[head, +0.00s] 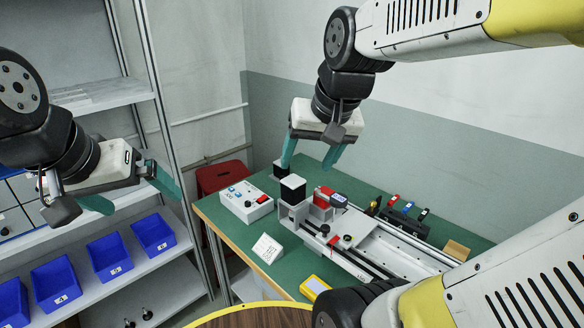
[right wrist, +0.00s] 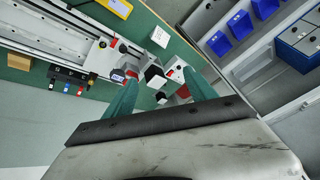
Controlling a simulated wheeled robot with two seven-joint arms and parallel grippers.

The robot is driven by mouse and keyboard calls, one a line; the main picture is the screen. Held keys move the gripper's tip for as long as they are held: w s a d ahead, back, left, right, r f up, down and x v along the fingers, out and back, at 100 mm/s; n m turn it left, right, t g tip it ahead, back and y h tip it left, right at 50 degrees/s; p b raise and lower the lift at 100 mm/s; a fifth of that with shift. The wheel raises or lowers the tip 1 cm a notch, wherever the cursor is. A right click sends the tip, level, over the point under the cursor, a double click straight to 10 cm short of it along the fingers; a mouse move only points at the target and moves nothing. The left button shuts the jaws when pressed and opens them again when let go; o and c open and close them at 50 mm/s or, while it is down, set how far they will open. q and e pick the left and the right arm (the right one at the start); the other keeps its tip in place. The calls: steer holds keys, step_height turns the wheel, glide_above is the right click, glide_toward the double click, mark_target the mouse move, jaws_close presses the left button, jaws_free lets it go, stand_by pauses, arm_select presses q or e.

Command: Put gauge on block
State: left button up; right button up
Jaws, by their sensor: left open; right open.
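A small dark gauge with a pale display (head: 338,200) sits by a red block (head: 322,196) on the rail unit; it also shows in the right wrist view (right wrist: 118,75). A black-topped block (head: 293,187) stands on a light mount left of the red one; its top shows in the right wrist view (right wrist: 155,73). Which block the task means I cannot tell. My right gripper (head: 312,157) is open and empty, above and behind the blocks, fingers pointing down. My left gripper (head: 136,195) is open and empty, well left of the table, before the shelves.
The green table (head: 226,217) holds a white control box (head: 245,204), a white card (head: 267,248), a yellow device (head: 315,286) and a long rail unit (head: 380,262). Blue bins (head: 109,257) stand on shelves at left. A red stool (head: 222,176) is behind the table.

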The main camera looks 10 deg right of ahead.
steer(key=s, duration=0.1)
steer(key=s+a+n, duration=0.1)
steer(key=s, duration=0.1)
steer(key=s+n+t, duration=0.1)
steer(key=shift+s+a+f+y, duration=0.2)
steer(key=shift+a+f+y, duration=0.15)
steer(key=shift+y, duration=0.05)
stand_by(1.6)
